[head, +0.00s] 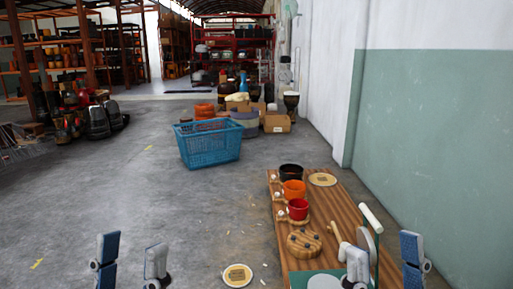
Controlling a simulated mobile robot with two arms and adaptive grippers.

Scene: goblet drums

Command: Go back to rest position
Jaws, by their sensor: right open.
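My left gripper (131,254) is at the bottom left of the head view, above the grey floor. Its two fingers are well apart with nothing between them. My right gripper (384,254) is at the bottom right, in front of the near end of a wooden table (343,203). Its fingers are spread, and I see nothing gripped between them. The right gripper's left finger hides part of the items at the table's near end. No drum can be clearly made out on the table.
A black cup (291,170), an orange cup (294,189) and a red cup (298,209) line the table's left side, beyond a round wooden piece (304,243). A blue basket (208,145) stands on the floor.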

